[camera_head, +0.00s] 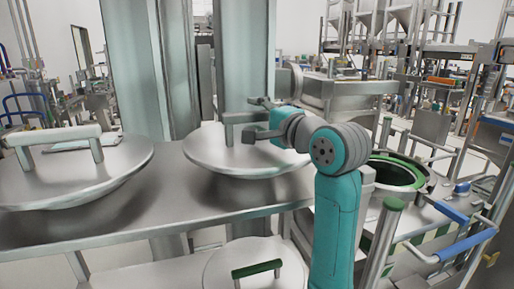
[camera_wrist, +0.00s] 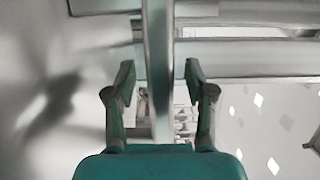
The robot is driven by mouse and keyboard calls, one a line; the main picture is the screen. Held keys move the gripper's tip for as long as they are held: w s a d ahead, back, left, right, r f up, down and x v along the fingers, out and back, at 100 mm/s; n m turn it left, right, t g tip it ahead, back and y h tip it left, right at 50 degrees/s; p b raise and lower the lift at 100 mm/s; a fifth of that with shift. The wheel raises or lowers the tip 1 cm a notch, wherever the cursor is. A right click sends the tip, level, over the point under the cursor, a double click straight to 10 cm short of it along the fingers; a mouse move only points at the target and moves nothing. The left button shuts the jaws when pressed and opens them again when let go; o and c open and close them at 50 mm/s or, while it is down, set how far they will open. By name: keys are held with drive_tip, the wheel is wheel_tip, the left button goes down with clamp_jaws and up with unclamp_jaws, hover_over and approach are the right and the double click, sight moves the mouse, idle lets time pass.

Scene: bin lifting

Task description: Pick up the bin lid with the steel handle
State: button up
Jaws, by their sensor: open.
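A round steel lid (camera_head: 245,160) lies on the steel table, with a pale steel handle (camera_head: 236,117) standing on it. My gripper (camera_head: 260,118) is at this handle, coming from the right. In the wrist view, my open gripper (camera_wrist: 157,82) has one finger on each side of the handle bar (camera_wrist: 160,50), with gaps between the bar and both fingers. A second steel lid (camera_head: 70,178) with a similar pale handle (camera_head: 55,137) lies at the left. A third lid (camera_head: 235,272), lower and in front, has a green handle (camera_head: 256,268).
The steel table (camera_head: 185,200) carries the two upper lids. An open bin with a green rim (camera_head: 425,178) stands right of my arm, beside a blue-handled rail (camera_head: 466,246). Tall steel columns (camera_head: 140,70) rise close behind the table.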

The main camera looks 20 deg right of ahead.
drive_tip(key=shift+w, duration=0.1)
clamp_jaws()
drive_tip(key=shift+r, duration=1.95)
drive_tip(key=v, duration=1.8)
wheel_tip(320, 180, up, 8)
idle(0.6)
drive_tip(key=shift+r, duration=0.15)
